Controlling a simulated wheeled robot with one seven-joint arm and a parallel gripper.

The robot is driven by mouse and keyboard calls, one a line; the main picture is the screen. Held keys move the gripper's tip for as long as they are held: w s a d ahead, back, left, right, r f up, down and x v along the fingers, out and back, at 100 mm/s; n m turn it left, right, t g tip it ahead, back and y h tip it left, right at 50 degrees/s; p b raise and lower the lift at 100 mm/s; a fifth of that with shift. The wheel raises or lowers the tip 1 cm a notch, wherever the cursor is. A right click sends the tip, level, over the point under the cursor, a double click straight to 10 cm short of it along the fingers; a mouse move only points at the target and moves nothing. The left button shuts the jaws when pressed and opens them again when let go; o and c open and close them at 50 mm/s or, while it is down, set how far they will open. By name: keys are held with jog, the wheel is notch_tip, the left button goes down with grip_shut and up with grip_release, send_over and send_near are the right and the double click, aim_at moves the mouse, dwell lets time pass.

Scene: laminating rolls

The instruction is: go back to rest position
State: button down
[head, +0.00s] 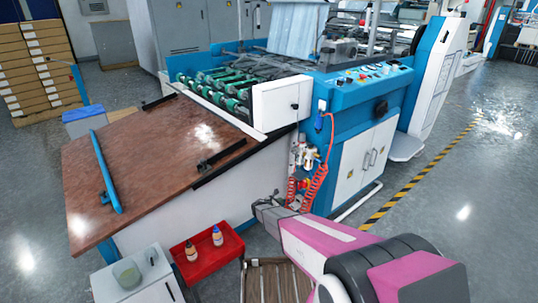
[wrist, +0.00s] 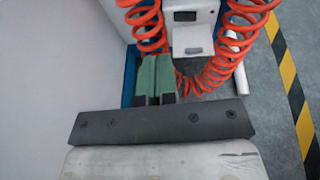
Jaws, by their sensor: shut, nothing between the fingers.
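My gripper (head: 268,208) is at the end of my pink and black arm in the head view, near the low front of the laminating machine. In the wrist view its two green and dark fingers (wrist: 155,80) are together with nothing between them. The gripper points toward the machine's side, where coiled orange hoses (head: 316,178) hang. The hoses also show in the wrist view (wrist: 148,25), beyond and to both sides of the fingers. I cannot tell whether the gripper touches anything.
The laminating machine (head: 365,95) has a brown feed table (head: 150,150) at left. Below it stand a red tray (head: 207,254) with two small bottles and a white surface (head: 135,275) with a container. A wooden pallet (head: 275,282) lies beside my arm. Open floor (head: 450,200) lies right of the striped line.

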jog(key=s+d+r+m+g+y, duration=0.2)
jog(key=s+d+r+m+g, duration=0.2)
jog(key=s+r+m, duration=0.35)
jog(key=s+d+r+m+g+y, duration=0.1)
jog(key=s+d+r+m+g, duration=0.2)
jog(key=s+d+r+m, duration=0.45)
jog(key=s+a+r+m+g+y, duration=0.1)
jog(key=s+a+r+m+y, duration=0.2)
jog(key=s+r, duration=0.4)
jog(key=s+a+r+m+g+y, duration=0.1)
jog(key=s+a+r+m+y, duration=0.2)
jog(key=s, duration=0.9)
notch_tip(320, 180, up, 5)
jog(key=m+y, duration=0.2)
jog(key=m, duration=0.2)
jog(key=shift+m, duration=0.4)
jog(key=shift+a, duration=0.1)
